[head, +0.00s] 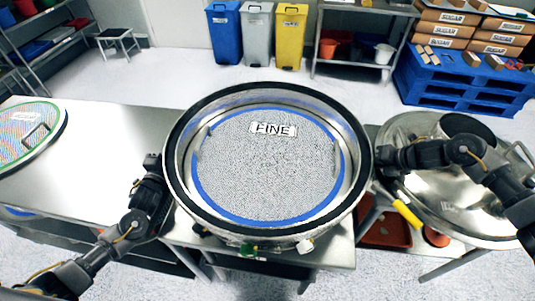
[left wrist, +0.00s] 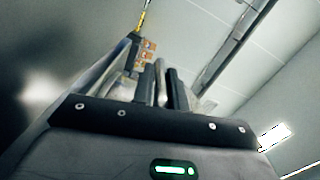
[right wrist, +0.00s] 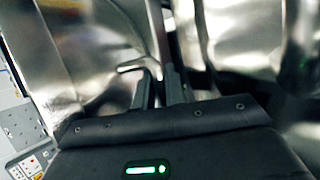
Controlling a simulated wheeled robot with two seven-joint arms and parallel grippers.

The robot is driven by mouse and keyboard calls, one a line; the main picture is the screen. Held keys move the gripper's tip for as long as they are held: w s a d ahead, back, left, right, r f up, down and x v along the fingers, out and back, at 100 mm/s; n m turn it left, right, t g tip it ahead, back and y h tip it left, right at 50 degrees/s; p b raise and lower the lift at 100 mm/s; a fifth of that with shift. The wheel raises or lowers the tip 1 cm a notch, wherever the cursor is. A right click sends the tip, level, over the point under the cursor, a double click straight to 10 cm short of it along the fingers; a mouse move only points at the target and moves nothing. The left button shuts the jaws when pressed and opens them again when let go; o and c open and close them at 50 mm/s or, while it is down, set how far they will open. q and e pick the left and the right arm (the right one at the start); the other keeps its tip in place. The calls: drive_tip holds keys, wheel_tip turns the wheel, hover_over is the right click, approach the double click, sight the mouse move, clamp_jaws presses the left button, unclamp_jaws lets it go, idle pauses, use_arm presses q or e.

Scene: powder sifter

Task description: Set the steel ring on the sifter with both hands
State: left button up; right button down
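The steel ring (head: 356,196), a wide shiny band with a black top rim, is in the middle of the head view. Through it I see the blue-edged mesh screen (head: 240,170) marked FINE. The sifter (head: 262,248) shows only as a strip with small fittings under the ring's near side. I cannot tell whether the ring touches it all round. My left gripper (head: 157,163) is at the ring's left side and my right gripper (head: 381,160) at its right side. Both finger pairs are close together on the ring's edge; the exact contact is partly hidden.
A steel table (head: 110,150) extends left, with a green-edged screen (head: 28,130) on it. A large steel lid (head: 470,195) lies at right, close to my right arm. Bins, a rack and a blue pallet (head: 465,85) with sugar boxes stand far behind.

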use_arm(q)
clamp_jaws()
idle(1.1)
